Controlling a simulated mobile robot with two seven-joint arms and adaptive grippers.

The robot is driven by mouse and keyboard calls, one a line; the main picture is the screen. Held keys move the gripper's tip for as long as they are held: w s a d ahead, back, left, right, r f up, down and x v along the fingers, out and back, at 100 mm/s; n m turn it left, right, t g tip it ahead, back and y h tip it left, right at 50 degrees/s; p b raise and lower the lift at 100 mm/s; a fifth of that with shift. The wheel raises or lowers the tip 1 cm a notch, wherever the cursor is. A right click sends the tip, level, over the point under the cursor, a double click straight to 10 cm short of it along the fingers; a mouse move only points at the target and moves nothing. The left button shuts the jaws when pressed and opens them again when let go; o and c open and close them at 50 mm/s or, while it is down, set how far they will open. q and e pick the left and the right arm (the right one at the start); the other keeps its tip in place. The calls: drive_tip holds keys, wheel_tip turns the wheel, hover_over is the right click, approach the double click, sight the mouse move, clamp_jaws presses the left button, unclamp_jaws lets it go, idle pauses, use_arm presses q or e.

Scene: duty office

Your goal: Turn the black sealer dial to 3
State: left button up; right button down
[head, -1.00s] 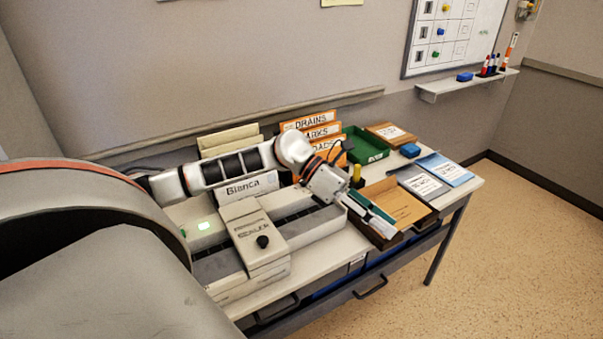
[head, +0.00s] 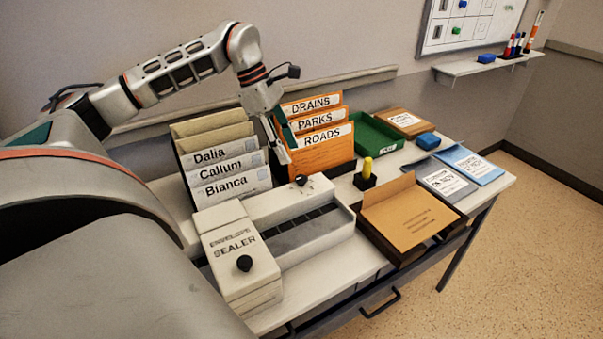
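The envelope sealer (head: 222,222) is a pale machine on the desk with a long slotted bed. One round black knob (head: 244,263) is on its lettered front cover. A second black dial (head: 301,180) sits on the bed's back edge, with small marks beside it too small to read. I cannot tell either setting. My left gripper (head: 290,155) points down just above and behind the second dial, in front of the orange folders. Its two fingers look parted with nothing between them, and apart from the dial. My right gripper is out of view.
Name folders (head: 222,165) and orange folders (head: 325,150) stand close behind the sealer. My arm hides the desk's left side.

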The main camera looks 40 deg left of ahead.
sight(301, 178)
use_arm(q)
drive_tip(key=shift+b+x, duration=0.35)
drive_tip(key=shift+x, duration=3.5)
drive_tip(key=c, duration=1.1)
